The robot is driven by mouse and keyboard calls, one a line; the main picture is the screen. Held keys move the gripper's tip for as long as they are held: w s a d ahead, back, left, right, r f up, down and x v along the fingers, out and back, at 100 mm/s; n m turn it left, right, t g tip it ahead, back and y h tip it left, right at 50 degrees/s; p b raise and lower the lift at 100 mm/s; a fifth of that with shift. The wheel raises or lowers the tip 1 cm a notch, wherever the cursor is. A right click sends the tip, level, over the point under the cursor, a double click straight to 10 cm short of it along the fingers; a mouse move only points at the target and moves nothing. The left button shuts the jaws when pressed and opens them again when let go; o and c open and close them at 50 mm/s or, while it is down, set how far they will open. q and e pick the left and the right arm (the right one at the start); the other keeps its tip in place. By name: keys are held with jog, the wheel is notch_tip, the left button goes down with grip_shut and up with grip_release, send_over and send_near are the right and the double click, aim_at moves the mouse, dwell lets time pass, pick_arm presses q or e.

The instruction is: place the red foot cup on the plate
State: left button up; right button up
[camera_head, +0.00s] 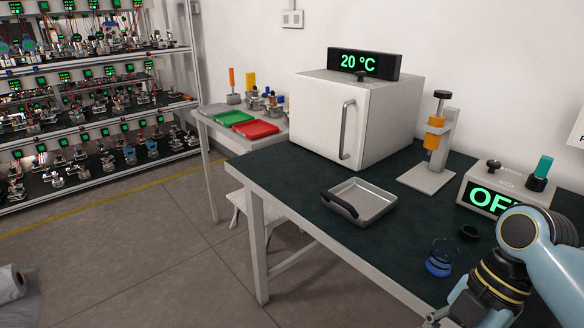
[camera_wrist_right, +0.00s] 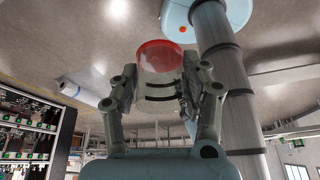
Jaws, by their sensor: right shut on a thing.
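My right gripper (camera_wrist_right: 160,88) is shut on the red foot cup (camera_wrist_right: 160,56), a round translucent red piece between the fingers in the right wrist view. In the head view, my right arm comes in at the lower right and its gripper is mostly cut off by the bottom edge. The red cup does not show there. A flat grey plate (camera_head: 414,180) lies on the dark table under a stand with an orange cylinder; I cannot tell if it is the plate named. My left gripper is not in view.
A blue cup (camera_head: 439,262) and a black ring (camera_head: 468,233) are on the table near my right arm. A metal tray (camera_head: 377,209) with a black handle, a white oven (camera_head: 345,115) and an OFF display box (camera_head: 488,195) stand around. Table between tray and stand is clear.

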pick_arm(q)
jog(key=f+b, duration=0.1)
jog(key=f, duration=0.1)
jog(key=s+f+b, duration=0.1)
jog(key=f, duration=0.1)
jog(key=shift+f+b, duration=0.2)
jog(key=shift+b, duration=0.1)
pick_arm(e)
notch_tip(320, 180, down, 5)
jog(key=shift+s+r, duration=0.15)
jog(key=shift+r, duration=0.05)
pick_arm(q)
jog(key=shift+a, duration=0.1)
